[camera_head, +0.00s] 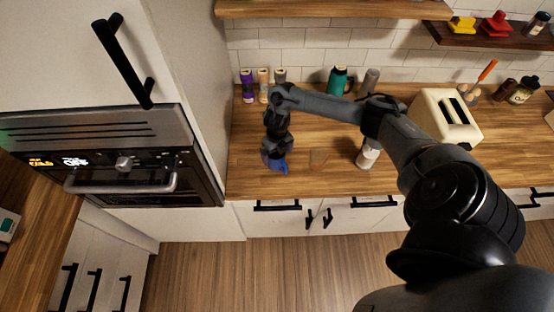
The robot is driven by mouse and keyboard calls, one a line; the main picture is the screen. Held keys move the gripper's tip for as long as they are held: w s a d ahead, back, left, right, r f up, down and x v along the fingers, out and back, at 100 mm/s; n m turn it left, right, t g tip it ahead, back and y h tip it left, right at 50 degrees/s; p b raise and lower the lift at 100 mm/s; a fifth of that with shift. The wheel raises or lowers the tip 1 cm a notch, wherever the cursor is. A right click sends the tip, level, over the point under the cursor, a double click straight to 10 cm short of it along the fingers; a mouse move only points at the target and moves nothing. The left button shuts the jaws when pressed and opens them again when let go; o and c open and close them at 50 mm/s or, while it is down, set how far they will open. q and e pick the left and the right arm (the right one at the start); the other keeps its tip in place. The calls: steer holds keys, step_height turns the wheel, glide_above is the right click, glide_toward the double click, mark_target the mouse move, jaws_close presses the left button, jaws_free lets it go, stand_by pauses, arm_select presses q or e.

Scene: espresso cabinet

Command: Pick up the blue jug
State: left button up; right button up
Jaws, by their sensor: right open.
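The blue jug (283,169) stands on the wooden counter near its front edge, left of the picture's middle. My right arm reaches over the counter from the lower right. Its gripper (272,155) points down at the jug and covers much of it. The gripper is open, with its fingers right at the jug's top or side. I cannot tell whether the fingers touch the jug. My left gripper is not in view.
Several bottles and a green jug (338,80) line the back wall. A cream toaster (447,116) is at right. A tall oven cabinet (125,165) bounds the left.

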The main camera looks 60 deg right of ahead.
steer(key=shift+f, duration=1.3)
steer(key=shift+c, duration=0.2)
steer(key=c, duration=1.1)
steer(key=shift+o, duration=0.2)
steer(key=shift+r, duration=0.25)
steer(key=shift+r, duration=1.45)
steer(key=s+a+r+b, duration=0.1)
steer(key=s+a+r, duration=0.2)
steer(key=s+r, duration=0.4)
steer(key=s, duration=0.3)
steer(key=shift+s+r, duration=0.15)
